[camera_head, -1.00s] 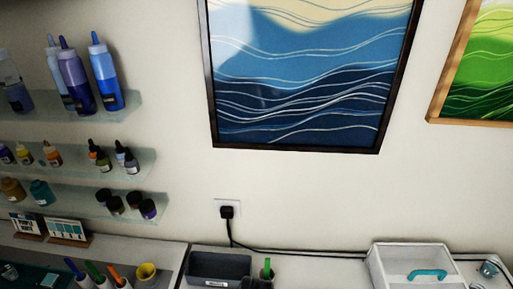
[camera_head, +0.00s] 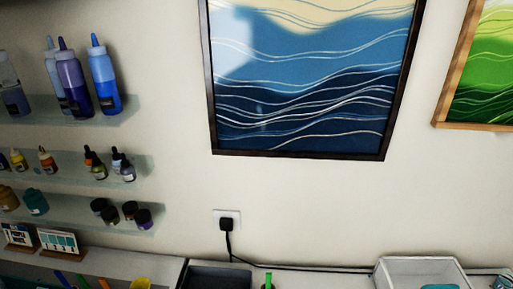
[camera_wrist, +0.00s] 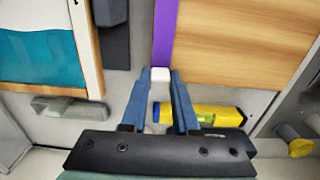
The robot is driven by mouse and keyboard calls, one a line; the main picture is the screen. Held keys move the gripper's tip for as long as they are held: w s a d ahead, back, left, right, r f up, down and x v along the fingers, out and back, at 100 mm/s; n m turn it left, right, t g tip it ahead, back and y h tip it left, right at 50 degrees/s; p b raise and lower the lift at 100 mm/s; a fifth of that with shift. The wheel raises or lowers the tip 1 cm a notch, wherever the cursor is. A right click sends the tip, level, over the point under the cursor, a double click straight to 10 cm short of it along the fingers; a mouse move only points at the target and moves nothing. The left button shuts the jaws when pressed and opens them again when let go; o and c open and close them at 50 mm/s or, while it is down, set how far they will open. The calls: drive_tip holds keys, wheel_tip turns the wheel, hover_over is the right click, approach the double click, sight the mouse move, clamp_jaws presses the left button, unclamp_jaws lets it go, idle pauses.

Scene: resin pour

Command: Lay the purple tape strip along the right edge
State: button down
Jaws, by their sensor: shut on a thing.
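In the wrist view, the purple tape strip (camera_wrist: 164,35) is a straight, narrow band running up and out of the picture. It runs along the left side of a wooden board (camera_wrist: 225,45); whether it touches the board is unclear. A small white block (camera_wrist: 160,75) is at its near end. My gripper (camera_wrist: 160,80) has blue fingers closed on this white end piece. The strip's far end is out of view. The head view shows neither my gripper nor the strip.
A framed teal-and-white panel (camera_wrist: 40,50) is at left, with a dark bar (camera_wrist: 114,40) nearby. The head view shows glass shelves (camera_head: 75,110) with bottles and a framed wave picture (camera_head: 310,100).

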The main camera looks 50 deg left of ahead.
idle(0.3)
drive_tip(key=shift+f, duration=0.2)
unclamp_jaws()
idle(0.6)
drive_tip(key=shift+r, duration=0.1)
drive_tip(key=shift+r+p, duration=2.95)
drive_tip(key=shift+p, duration=0.3)
